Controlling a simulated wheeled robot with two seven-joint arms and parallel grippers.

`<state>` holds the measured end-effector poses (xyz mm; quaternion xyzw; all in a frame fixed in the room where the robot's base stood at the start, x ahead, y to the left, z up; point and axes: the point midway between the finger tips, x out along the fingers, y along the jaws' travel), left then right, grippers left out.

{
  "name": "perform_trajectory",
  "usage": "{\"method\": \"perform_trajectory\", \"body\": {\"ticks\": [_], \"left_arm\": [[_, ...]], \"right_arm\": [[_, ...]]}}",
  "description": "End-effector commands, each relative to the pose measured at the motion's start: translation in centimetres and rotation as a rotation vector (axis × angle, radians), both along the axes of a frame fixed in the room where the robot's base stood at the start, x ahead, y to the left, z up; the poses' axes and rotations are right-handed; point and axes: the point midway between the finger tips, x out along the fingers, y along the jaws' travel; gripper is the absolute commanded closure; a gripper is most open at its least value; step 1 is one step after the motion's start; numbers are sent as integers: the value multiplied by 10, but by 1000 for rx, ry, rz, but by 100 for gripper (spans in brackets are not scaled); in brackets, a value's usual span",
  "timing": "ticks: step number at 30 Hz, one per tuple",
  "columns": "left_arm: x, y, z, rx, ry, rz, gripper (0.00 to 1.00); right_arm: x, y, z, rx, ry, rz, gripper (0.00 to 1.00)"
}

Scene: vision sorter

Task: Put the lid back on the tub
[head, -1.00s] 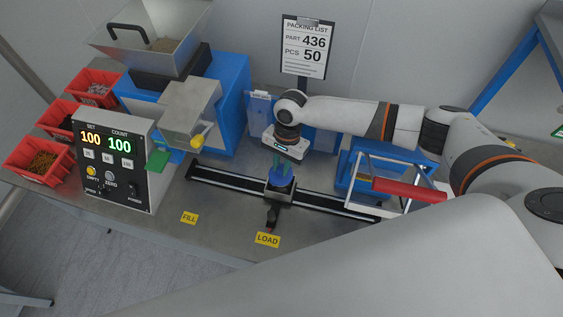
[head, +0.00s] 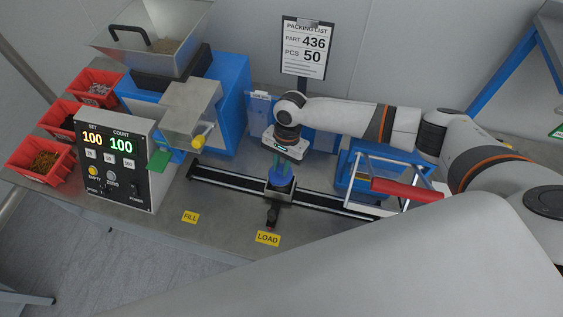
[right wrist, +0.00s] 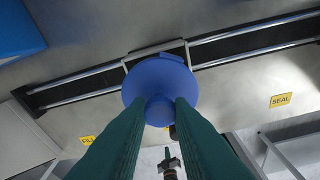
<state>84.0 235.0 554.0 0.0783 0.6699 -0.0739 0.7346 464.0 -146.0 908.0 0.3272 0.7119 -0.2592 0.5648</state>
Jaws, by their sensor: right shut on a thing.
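The blue lid (right wrist: 160,88) is round with a knob in its middle. In the right wrist view my right gripper (right wrist: 160,112) has its green fingers closed on the knob. In the head view the right gripper (head: 282,165) points down over the carriage (head: 280,196) on the rail, with the blue lid (head: 281,181) at its fingertips. The tub beneath is hidden by the lid and fingers, so I cannot tell whether the lid touches its rim or sits just above it. My left gripper is not in view.
A black rail (head: 225,181) runs along the bench, with FILL (head: 190,217) and LOAD (head: 267,239) labels in front. A counter box (head: 116,160) and red bins (head: 42,160) stand left. A blue press with a red handle (head: 407,189) stands right.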

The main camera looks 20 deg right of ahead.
Motion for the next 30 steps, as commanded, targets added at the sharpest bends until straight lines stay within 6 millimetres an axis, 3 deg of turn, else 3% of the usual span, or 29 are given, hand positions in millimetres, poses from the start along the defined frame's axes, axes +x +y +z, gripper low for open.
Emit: {"method": "perform_trajectory", "body": {"ticks": [12,13,17,23,27,30], "left_arm": [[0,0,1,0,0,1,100],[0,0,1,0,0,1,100],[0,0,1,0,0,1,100],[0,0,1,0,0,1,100],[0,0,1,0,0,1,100],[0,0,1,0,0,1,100]], "right_arm": [[0,0,0,0,0,0,100],[0,0,0,0,0,0,77],[0,0,0,0,0,0,56],[0,0,0,0,0,0,55],[0,0,0,0,0,0,34],[0,0,0,0,0,0,33]]}}
